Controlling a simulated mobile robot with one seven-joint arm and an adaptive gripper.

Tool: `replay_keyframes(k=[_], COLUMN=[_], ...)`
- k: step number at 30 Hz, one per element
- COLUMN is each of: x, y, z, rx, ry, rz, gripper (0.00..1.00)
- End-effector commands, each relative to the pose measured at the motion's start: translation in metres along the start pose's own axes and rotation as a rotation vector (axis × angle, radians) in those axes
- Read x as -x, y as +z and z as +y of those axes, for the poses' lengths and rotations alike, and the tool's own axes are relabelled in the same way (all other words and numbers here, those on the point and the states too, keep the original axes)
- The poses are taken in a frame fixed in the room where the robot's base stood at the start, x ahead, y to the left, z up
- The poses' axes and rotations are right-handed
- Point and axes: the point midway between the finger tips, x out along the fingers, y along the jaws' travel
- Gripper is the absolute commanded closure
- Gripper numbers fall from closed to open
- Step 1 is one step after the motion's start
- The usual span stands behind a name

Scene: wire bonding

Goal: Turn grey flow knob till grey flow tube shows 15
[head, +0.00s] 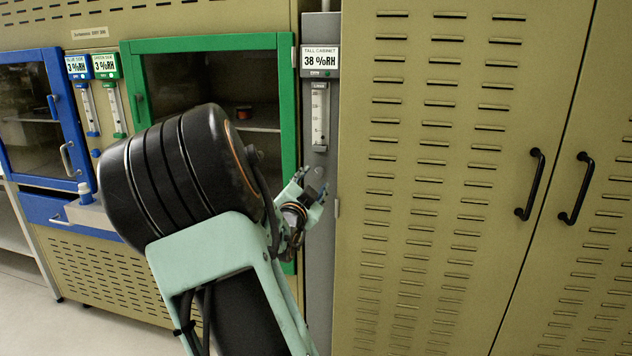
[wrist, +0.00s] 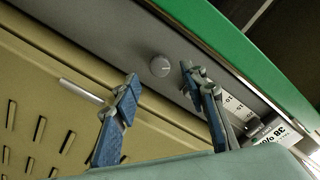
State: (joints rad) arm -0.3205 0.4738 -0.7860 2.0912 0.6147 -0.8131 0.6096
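The grey flow knob (wrist: 160,66) is a small round dial with a light pointer line on the grey panel in the wrist view. My gripper (wrist: 159,78) is open, with its two blue-grey fingers apart and the knob seen between their tips. I cannot tell whether a finger touches it. In the head view my gripper (head: 314,184) is in front of the grey column, below the grey flow tube (head: 319,114). The tube has a white scale and also shows in the wrist view (wrist: 238,108), partly behind a finger. Its float level is too small to read.
The grey column (head: 319,240) stands between a green-framed cabinet door (head: 200,42) and a tall tan cabinet (head: 440,230) with black handles. The tall cabinet display (head: 320,61) reads 38 %RH. A blue-framed door (head: 68,120) and two more flow tubes are at left.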

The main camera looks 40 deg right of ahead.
Motion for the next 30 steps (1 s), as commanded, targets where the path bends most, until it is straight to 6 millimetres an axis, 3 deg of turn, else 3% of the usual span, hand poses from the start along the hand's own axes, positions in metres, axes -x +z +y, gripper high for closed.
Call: replay_keyframes(k=[7,19,30], x=[-0.031,-0.038,-0.037], y=[0.001,0.000,0.000], z=[0.001,0.000,0.000], rx=[0.002,0.001,0.001], ry=[0.001,0.000,0.000], rz=[0.000,-0.002,-0.002], gripper=[0.61,0.62,1.00])
